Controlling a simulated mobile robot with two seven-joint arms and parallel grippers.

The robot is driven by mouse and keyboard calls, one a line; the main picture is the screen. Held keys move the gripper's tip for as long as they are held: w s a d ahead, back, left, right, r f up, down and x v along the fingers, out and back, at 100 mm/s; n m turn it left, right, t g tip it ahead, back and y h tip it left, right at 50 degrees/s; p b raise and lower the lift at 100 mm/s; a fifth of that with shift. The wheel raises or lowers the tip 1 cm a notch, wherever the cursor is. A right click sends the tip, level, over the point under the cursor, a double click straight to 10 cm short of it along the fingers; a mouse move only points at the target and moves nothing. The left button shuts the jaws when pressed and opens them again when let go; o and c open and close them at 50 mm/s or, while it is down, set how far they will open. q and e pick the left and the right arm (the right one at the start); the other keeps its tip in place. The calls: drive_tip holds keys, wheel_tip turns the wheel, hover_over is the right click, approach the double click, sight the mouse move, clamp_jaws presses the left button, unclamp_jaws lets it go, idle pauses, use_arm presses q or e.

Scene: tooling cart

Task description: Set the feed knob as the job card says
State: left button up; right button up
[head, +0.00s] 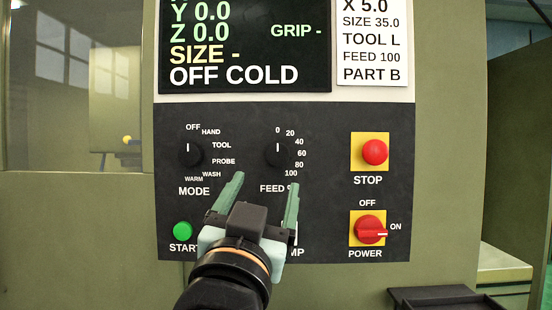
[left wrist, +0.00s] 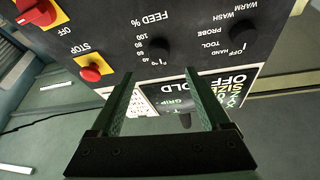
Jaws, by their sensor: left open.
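The black feed knob (head: 277,154) is on the dark control panel, and its white mark points up at 0. Its scale runs clockwise from 0 to 100. The feed knob (left wrist: 160,47) also shows upside down in the left wrist view, beyond the fingers. The job card (head: 375,45) at the upper right reads X 5.0, SIZE 35.0, TOOL L, FEED 100, PART B. My left gripper (head: 263,200) is open with nothing between its green fingers, in front of and below the feed knob, apart from it. It partly hides the "FEED %" label. My right gripper is not in view.
The mode knob (head: 191,154) is left of the feed knob, pointing at OFF. A red stop button (head: 374,152) and a red power switch (head: 370,230), turned to ON, are at the right. A green start button (head: 182,231) is lower left. The screen (head: 245,45) reads OFF COLD.

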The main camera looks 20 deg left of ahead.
sight(277, 157)
use_arm(q)
drive_tip(key=p+x, duration=0.1)
drive_tip(key=x, duration=0.7)
drive_tip(key=shift+p, duration=0.3)
drive_tip(key=shift+w+r, duration=0.2)
drive_tip(key=shift+w, duration=0.5)
drive_tip(key=shift+c, duration=0.2)
clamp_jaws()
